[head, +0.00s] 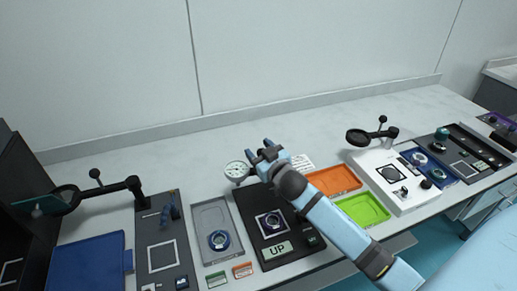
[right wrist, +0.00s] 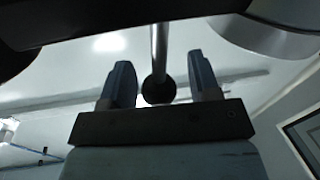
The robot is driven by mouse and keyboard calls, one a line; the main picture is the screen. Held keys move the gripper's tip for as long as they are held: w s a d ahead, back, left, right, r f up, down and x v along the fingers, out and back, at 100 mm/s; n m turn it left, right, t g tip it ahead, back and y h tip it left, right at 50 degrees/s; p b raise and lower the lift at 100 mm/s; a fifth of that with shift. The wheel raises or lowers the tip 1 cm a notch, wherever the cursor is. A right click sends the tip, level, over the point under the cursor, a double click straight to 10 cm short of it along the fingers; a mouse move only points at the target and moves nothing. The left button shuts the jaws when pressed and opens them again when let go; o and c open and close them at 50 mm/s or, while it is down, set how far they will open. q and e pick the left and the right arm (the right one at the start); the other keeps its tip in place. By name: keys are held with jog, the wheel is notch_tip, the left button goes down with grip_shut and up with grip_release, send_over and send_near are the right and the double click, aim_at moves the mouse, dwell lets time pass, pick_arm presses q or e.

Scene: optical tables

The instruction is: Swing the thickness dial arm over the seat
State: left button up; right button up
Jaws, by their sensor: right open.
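The thickness dial (head: 237,170), a round white face, stands at the back edge of a black base plate (head: 249,212). The seat (head: 270,222), a pale square with a ring on it, lies on this plate, in front and to the right of the dial. My right gripper (head: 265,152) is open just right of the dial, above the back of the plate. In the right wrist view a metal rod with a black ball knob (right wrist: 159,90) shows between its spread fingers (right wrist: 162,84); contact cannot be told. The dial's arm is largely hidden by my gripper. My left gripper is not in view.
An "UP" sign (head: 278,250) lies in front of the seat. A grey tray (head: 212,210) with a blue ring is to the left. Magnifiers on stands (head: 66,200) (head: 358,137) rise at both sides.

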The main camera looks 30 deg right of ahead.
jog(key=shift+w, duration=0.3)
grip_shut()
jog(key=shift+s+a+r+n+y+p, duration=0.15)
jog(key=shift+s+n+y+p, duration=0.15)
jog(key=shift+n+y+p, duration=0.25)
jog(key=shift+s+r+n+y+p, duration=0.1)
jog(key=shift+s+n+y+p, duration=0.25)
jog(key=shift+y+p, duration=0.4)
jog(key=y+p, duration=0.1)
jog(key=s+n+y+p, duration=0.1)
jog(key=shift+a+n+g+y, duration=0.2)
jog(key=shift+n+g+y, duration=0.1)
jog(key=s+n+g+y, duration=0.6)
jog(key=n+g+y, duration=0.2)
jog(key=y, duration=0.2)
jog(key=shift+d+f+n+y+p, duration=0.2)
jog(key=shift+d+n+y+p, duration=0.1)
jog(key=shift+n+y+p, duration=0.1)
jog(key=shift+s, duration=0.1)
